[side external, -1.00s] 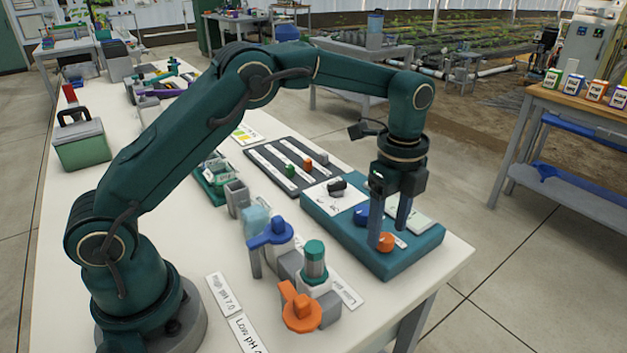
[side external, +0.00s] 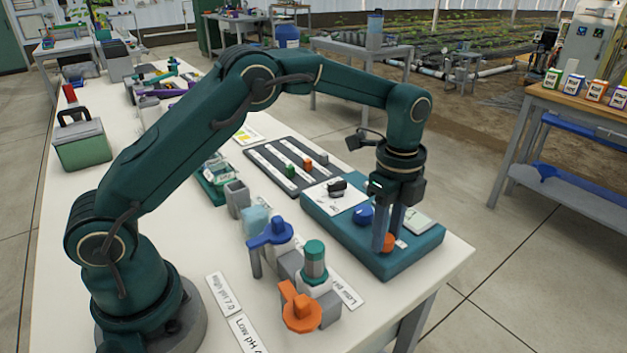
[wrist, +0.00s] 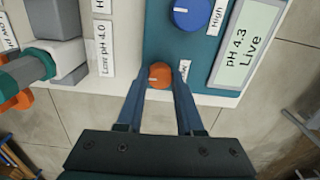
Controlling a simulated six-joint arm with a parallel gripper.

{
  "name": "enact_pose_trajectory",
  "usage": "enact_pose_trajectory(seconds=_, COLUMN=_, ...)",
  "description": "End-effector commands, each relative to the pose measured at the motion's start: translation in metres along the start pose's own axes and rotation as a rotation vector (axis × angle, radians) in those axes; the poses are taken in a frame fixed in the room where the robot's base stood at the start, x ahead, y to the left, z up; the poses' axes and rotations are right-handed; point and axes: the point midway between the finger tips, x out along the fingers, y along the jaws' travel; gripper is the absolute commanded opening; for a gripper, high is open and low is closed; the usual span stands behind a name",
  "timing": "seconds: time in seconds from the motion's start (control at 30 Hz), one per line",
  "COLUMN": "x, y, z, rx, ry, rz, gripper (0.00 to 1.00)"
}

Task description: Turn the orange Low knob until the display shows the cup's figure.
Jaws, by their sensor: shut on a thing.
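My gripper (side external: 389,248) points down and is shut on the orange Low knob (wrist: 159,75), one finger on each side. The orange knob (side external: 389,242) sits near the front edge of the teal panel (side external: 345,232); its pale mark points left in the wrist view. Its label is partly hidden by a finger. The display (wrist: 245,45) reads "pH 4.3 Live". The blue High knob (wrist: 193,12) is beyond the orange one. A card (wrist: 104,50) at left reads "Low pH 4.0"; the cup's own figure is not readable.
Left of the panel stand a blue-handled fixture (side external: 270,235) and a grey fixture with an orange handle (side external: 300,308) and green-topped cylinder (side external: 315,258). A dark rack (side external: 292,168) lies behind. The table's edge is close to the knob.

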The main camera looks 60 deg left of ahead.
Motion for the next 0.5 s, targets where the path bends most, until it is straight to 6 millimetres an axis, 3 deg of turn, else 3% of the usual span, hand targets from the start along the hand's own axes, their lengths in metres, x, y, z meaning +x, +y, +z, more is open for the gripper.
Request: enact_pose_trajectory(seconds=0.5, x=-0.0008, y=0.0000, z=-0.0005, rx=-0.391, ry=0.002, rz=0.002, gripper=0.00)
